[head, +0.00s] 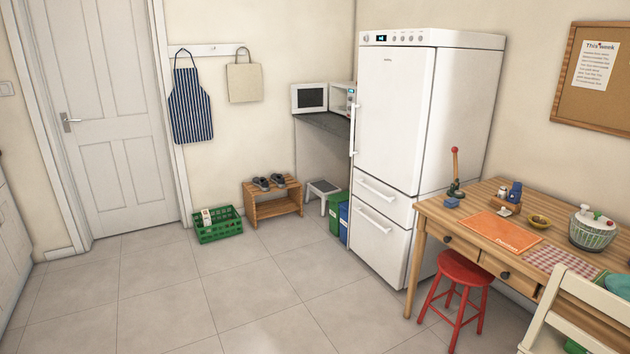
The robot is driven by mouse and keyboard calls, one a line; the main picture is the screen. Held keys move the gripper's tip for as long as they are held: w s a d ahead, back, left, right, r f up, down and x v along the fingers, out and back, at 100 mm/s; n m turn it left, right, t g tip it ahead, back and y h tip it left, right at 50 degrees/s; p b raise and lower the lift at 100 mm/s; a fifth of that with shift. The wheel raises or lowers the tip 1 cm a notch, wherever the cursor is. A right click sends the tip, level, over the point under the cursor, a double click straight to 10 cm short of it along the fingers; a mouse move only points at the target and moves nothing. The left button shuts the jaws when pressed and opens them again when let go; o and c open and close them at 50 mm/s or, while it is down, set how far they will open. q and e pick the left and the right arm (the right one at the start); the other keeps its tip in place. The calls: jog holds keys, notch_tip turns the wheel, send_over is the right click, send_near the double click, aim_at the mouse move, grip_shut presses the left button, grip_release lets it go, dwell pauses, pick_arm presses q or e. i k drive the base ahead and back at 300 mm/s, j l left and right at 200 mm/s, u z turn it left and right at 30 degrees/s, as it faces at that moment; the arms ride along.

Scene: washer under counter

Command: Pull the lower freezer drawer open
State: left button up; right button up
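A tall white fridge-freezer (395,120) stands against the back wall, right of centre in the head view. Its large upper door has a vertical handle (353,130) on the left edge and looks shut. Below it are two freezer drawers, an upper one (385,198) and the lower freezer drawer (378,245), each with a white bar handle. The lower drawer's handle (375,219) runs near its top edge. Both drawers look closed, flush with the front. Neither of my grippers shows in this view.
A wooden table (450,222) with a red stool (461,285) and a cream chair (570,310) stands right of the fridge. Green and blue bins (343,222) sit at its left. A green crate (219,228) and shoe bench (272,205) are further left. The tiled floor in front is clear.

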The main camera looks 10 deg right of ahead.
aim_at(387, 247)
jog(key=i+z, duration=0.25)
jog(key=i, duration=1.85)
